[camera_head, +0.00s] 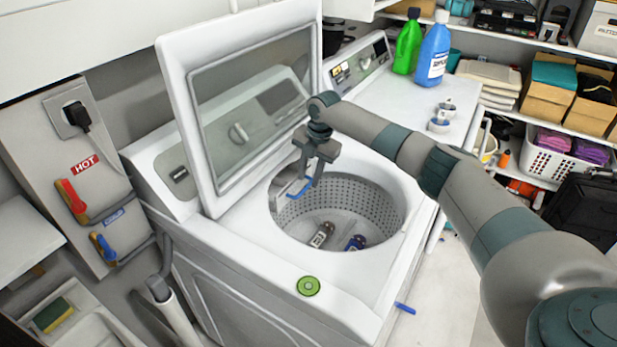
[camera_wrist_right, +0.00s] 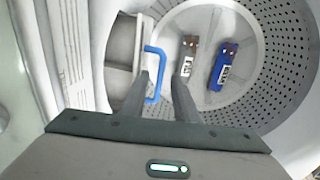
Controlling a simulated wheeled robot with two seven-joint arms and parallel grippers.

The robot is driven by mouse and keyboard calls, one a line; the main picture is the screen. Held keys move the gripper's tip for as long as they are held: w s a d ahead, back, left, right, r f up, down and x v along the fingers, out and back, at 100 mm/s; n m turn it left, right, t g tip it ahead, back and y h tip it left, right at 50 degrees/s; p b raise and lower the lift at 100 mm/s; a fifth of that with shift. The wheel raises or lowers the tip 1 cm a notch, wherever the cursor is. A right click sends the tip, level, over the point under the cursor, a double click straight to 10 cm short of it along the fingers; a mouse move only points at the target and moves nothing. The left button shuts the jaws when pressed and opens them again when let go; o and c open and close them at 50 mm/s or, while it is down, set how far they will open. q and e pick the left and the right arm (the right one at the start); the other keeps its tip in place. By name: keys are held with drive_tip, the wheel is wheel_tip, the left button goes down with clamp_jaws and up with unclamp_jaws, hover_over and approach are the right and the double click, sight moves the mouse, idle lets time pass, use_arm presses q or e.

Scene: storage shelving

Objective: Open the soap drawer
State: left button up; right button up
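The soap drawer (camera_wrist_right: 119,52) is a pale box at the tub's rim, with a blue bar handle (camera_wrist_right: 156,73). In the head view the blue handle (camera_head: 297,190) shows at the left inside of the washer opening, just below my right gripper (camera_head: 311,173). In the wrist view my right gripper (camera_wrist_right: 162,82) is open, its two fingers apart. The handle's bar lies between the fingers in the picture; I cannot tell whether they touch it. My left gripper is not in view.
The washer's lid (camera_head: 250,97) stands raised behind the opening. Two USB-stick-like objects lie in the drum, one brown (camera_wrist_right: 189,54) and one blue (camera_wrist_right: 223,68). A green round item (camera_head: 308,286) sits on the washer's front rim. Bottles stand on the neighbouring machine.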

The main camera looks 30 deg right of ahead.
drive_tip(key=shift+w+a+f, duration=0.1)
drive_tip(key=shift+w+f, duration=0.05)
drive_tip(key=shift+f, duration=0.9)
drive_tip(key=shift+c, duration=0.3)
